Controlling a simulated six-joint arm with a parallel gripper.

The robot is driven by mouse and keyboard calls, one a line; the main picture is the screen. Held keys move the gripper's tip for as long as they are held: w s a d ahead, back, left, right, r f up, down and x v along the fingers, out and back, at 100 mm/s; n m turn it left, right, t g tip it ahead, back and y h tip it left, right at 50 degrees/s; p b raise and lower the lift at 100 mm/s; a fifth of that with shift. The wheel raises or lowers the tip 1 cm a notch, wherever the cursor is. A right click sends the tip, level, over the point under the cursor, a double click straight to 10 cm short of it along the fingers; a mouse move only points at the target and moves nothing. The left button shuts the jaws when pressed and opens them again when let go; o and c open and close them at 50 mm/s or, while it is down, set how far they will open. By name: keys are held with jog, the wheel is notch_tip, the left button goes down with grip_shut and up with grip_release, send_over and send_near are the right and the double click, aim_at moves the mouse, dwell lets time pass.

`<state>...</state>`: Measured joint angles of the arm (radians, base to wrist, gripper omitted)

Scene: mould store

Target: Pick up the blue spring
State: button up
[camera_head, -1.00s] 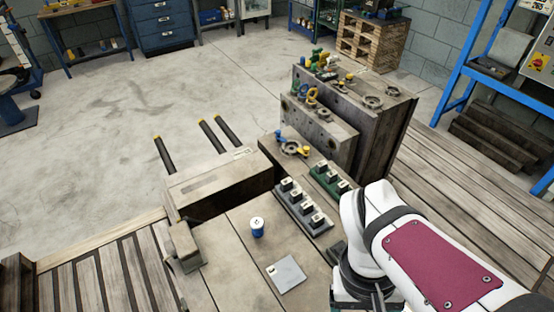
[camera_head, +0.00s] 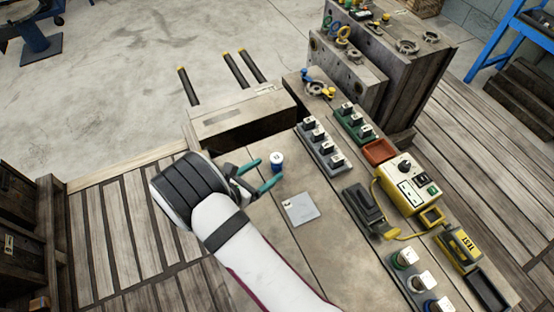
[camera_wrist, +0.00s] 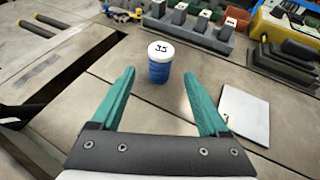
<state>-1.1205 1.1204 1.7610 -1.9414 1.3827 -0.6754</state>
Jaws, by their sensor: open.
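A flat grey plate (camera_head: 300,208) lies right of the spring. A grey rack of labelled blocks (camera_head: 320,146) stands behind it. A yellow control box (camera_head: 407,186) and a dark clamp-like tool (camera_head: 363,208) sit further right. The bench around the spring is clear.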

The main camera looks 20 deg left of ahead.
aim_at(272, 165)
jog(key=x, duration=0.5)
jog(key=shift+w+d, duration=0.1)
jog(key=shift+w, duration=0.25)
grip_shut()
